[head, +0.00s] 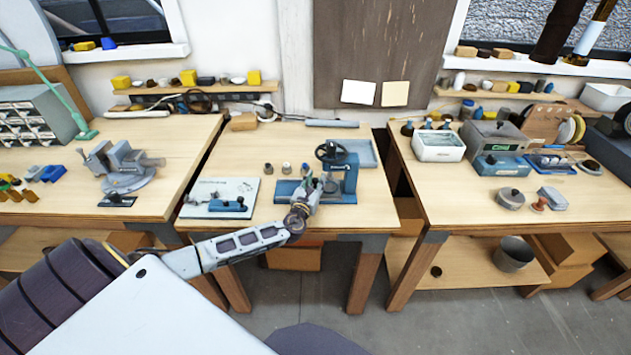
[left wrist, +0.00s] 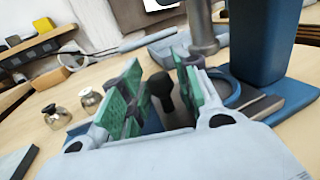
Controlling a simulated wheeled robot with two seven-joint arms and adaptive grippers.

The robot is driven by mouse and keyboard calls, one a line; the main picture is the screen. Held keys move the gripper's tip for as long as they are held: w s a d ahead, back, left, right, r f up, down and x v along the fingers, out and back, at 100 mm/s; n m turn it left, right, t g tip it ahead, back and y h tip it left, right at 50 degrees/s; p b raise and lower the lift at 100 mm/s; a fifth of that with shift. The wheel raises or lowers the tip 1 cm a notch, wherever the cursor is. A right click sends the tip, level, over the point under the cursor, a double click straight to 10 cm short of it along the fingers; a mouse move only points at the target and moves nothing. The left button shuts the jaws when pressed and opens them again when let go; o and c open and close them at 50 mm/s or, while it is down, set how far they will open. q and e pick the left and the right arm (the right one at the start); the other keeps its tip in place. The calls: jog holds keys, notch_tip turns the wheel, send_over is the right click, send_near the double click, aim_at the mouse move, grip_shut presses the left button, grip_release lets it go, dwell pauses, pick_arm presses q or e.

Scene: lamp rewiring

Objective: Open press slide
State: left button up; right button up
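The blue press (head: 345,178) stands on the middle table, with a black handwheel (head: 331,152) on top. In the left wrist view its blue column (left wrist: 262,40) and grey ram (left wrist: 203,28) rise at the right. My left gripper (head: 313,186) is at the front left of the press. In the left wrist view its two green-padded fingers (left wrist: 158,95) stand apart. A dark round-ended knob (left wrist: 161,88) shows in the gap between them, apparently the slide's handle; I cannot tell whether either finger touches it. The slide itself is mostly hidden by the gripper. My right gripper is not in view.
Small metal pieces (head: 286,167) stand left of the press. A white board (head: 220,192) with a blue fixture lies farther left. A blue-grey tray (head: 362,153) lies behind the press. Side tables hold a vise (head: 122,162) and several boxes. The middle table's front right is clear.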

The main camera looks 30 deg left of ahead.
pick_arm(q)
jog(key=shift+w, duration=0.1)
jog(key=shift+c, duration=0.5)
grip_shut()
